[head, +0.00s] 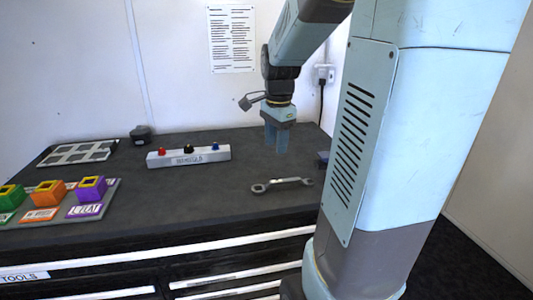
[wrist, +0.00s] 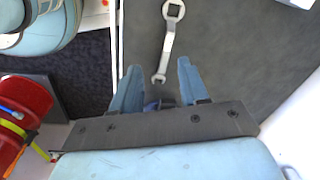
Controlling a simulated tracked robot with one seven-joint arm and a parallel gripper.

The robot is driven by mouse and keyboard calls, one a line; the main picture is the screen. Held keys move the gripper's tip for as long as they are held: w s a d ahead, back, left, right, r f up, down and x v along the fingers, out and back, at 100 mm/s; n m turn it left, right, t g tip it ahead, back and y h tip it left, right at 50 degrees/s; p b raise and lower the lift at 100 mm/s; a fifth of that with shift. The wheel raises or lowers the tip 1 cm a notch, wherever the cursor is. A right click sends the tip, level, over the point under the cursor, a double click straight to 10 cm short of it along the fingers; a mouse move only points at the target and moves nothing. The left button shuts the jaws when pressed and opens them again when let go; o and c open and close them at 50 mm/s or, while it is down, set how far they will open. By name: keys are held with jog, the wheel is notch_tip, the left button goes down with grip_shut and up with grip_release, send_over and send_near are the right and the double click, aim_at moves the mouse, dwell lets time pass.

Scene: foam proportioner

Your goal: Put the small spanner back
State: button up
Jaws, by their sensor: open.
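A silver spanner (head: 283,185) lies flat on the dark bench top (head: 230,200), near its front edge, to the left of my arm. In the wrist view the spanner (wrist: 169,43) runs down the picture, ring end at the top. Its lower end appears between my fingertips. My gripper (head: 277,150) points down over the bench behind the spanner in the head view. In the wrist view my gripper (wrist: 160,66) has its fingers apart with nothing held. A small dark blue thing (head: 322,158) sits at the bench's right, partly hidden by my arm.
A pale block with red, black and blue knobs (head: 188,156) stands mid-bench. Purple (head: 91,189), orange and green blocks sit on a board at left. A grey frame (head: 78,153) and dark round thing (head: 140,134) are behind. A red cylinder (wrist: 20,112) stands beyond the bench edge.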

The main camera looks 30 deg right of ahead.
jog(key=s+a+r+n+t, duration=0.4)
jog(key=s+a+n, duration=0.8)
jog(key=n, duration=0.5)
jog(key=shift+s+r, duration=0.7)
jog(key=shift+s, duration=0.55)
